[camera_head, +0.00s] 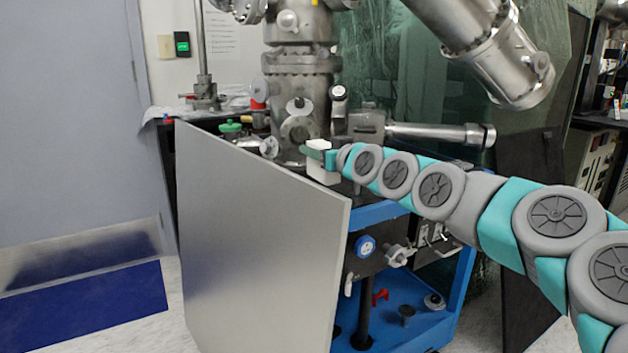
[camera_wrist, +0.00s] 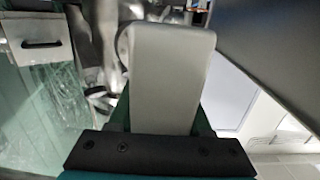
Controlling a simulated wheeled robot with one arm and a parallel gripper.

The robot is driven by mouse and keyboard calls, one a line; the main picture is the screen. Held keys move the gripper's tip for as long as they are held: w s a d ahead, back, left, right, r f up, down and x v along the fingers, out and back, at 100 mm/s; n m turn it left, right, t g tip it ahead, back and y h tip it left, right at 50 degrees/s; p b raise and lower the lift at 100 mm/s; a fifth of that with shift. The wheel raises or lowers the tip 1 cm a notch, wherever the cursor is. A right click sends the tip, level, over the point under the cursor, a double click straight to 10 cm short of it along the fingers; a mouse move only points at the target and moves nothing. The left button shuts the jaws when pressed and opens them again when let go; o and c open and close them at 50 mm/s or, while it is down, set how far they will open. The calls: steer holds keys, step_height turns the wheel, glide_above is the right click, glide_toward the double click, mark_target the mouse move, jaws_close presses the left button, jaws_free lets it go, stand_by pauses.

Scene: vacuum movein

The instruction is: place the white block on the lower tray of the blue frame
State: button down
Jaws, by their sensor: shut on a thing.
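The white block (camera_head: 322,161) is held at the end of my arm, above the top of the blue frame and in front of the steel chamber. It fills the middle of the wrist view (camera_wrist: 172,75). My gripper (camera_head: 327,157) is shut on the block, with its dark green fingers on either side. The blue frame (camera_head: 455,285) stands behind a large grey panel. Its lower tray (camera_head: 405,318) is blue and shows to the right of the panel, well below my gripper. The left part of the tray is hidden by the panel.
The grey panel (camera_head: 250,240) stands upright, covering the left front of the frame. A red-handled valve (camera_head: 380,296) and small fittings occupy the tray. A blue-faced gauge (camera_head: 365,246) and valves hang above it. Steel pipes (camera_head: 490,55) rise overhead.

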mark_target(318, 177)
step_height(318, 177, down, 6)
steer(key=shift+f, duration=0.25)
steer(key=shift+f, duration=0.1)
steer(key=shift+c, duration=1.7)
jaws_free()
